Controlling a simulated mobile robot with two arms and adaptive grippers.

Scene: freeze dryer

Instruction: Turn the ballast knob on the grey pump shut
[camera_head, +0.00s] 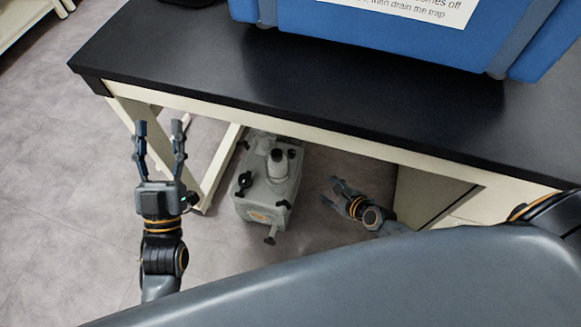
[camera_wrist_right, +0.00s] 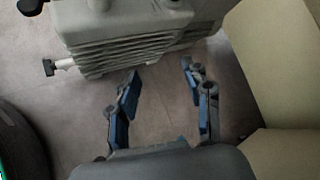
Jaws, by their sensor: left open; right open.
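The grey pump (camera_head: 258,210) stands on the floor under the dark bench. A black knob (camera_head: 244,180) sits on its top at the left, and a smaller knob (camera_head: 271,236) sticks out of its near end; I cannot tell for sure which is the ballast knob. My right gripper (camera_head: 330,190) is open and empty under the bench, to the right of the pump and apart from it. In the right wrist view, the open fingers (camera_wrist_right: 160,70) point at the ribbed side of the pump (camera_wrist_right: 130,45). My left gripper (camera_head: 159,125) is open and empty, left of the pump.
The black bench top (camera_head: 310,85) overhangs the pump. A pale bench leg (camera_head: 215,170) stands between my left gripper and the pump. A beige cabinet (camera_head: 430,195) closes off the right side. A blue machine (camera_head: 390,30) stands on the bench. The floor (camera_head: 60,210) at left is clear.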

